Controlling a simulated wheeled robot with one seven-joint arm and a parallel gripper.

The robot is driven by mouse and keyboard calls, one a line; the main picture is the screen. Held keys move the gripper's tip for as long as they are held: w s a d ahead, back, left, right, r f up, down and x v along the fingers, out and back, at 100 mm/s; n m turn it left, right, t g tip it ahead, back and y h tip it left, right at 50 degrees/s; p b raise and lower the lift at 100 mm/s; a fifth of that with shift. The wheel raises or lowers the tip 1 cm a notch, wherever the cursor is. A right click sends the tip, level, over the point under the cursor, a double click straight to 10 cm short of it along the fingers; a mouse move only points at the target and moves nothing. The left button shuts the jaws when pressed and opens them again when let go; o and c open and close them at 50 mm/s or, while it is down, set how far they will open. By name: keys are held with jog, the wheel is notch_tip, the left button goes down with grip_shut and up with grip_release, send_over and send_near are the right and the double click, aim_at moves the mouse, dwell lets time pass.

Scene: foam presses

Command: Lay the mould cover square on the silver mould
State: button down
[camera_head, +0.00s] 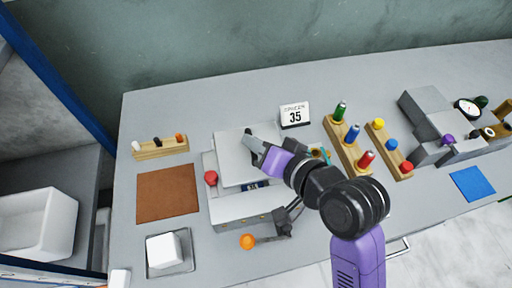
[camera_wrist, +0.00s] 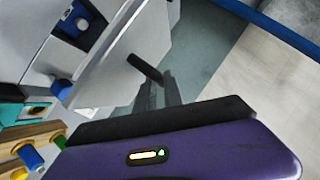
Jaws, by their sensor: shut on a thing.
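The mould cover is a flat light-grey plate (camera_head: 235,172), held over the press at the table's middle. In the wrist view the plate (camera_wrist: 125,62) appears tilted, with a dark bar handle (camera_wrist: 145,68) on its face. My gripper (camera_head: 250,136) is shut on the cover's handle; its fingers also show in the wrist view (camera_wrist: 158,92). The silver mould is mostly hidden under the cover in the head view. In the wrist view a silver block (camera_wrist: 92,12) with blue parts shows behind the plate. I cannot tell whether cover and mould touch.
The press's grey front (camera_head: 245,208) has a red knob (camera_head: 211,178) and an orange ball (camera_head: 248,242) beside it. A brown mat (camera_head: 168,194) lies left. A sign (camera_head: 295,115) stands behind, and wooden peg racks (camera_head: 347,146) stand right.

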notch_tip(320, 180, down, 4)
jog(key=shift+r, duration=0.25)
notch_tip(320, 180, down, 7)
jog(key=b, duration=0.6)
jog(key=shift+f+b, duration=0.45)
jog(key=shift+b, duration=0.1)
dwell(0.4)
jog(key=c, duration=1.4)
grip_release()
jog(key=shift+o, duration=0.2)
jog(key=shift+s+f, duration=0.1)
